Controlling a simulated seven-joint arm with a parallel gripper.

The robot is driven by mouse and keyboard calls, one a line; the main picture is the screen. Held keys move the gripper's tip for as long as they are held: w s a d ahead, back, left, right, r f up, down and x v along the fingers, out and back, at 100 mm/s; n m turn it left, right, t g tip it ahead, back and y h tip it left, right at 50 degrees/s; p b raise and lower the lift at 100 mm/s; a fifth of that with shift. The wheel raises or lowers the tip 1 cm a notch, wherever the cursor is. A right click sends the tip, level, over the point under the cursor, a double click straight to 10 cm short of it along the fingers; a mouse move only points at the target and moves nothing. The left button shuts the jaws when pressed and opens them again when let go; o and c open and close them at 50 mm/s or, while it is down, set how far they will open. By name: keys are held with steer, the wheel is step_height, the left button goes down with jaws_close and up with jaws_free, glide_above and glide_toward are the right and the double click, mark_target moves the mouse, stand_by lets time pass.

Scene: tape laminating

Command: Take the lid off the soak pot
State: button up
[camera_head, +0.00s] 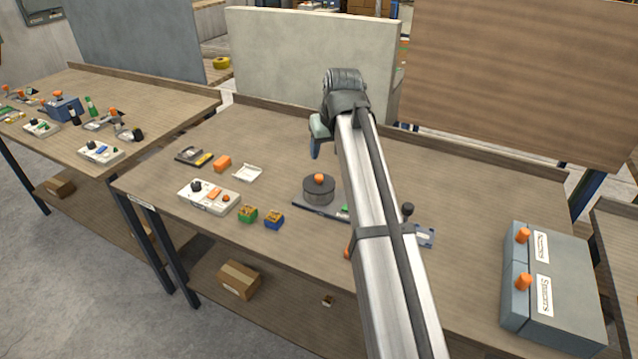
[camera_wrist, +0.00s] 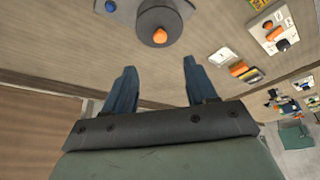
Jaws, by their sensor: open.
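The soak pot (camera_head: 319,194) is a dark grey round pot on a dark base plate in the middle of the table. Its lid carries an orange knob (camera_head: 319,178) and sits on top. In the wrist view the lid (camera_wrist: 160,20) shows at the top with its orange knob (camera_wrist: 160,36). My gripper (camera_wrist: 158,75) is open and empty, its two blue fingers apart from the knob. In the head view my gripper (camera_head: 315,150) is above and behind the pot, and my arm hides part of the table to the pot's right.
A grey cabinet (camera_head: 560,290) with orange knobs stands at the right. The table behind the pot is clear.

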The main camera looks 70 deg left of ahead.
glide_above(319, 176)
steer(key=d, duration=0.3)
step_height(319, 176, down, 8)
steer(key=shift+r, duration=0.2)
steer(key=shift+a+x, duration=0.2)
steer(key=shift+x, duration=2.45)
steer(key=shift+r, duration=0.1)
steer(key=shift+c, duration=0.4)
jaws_close()
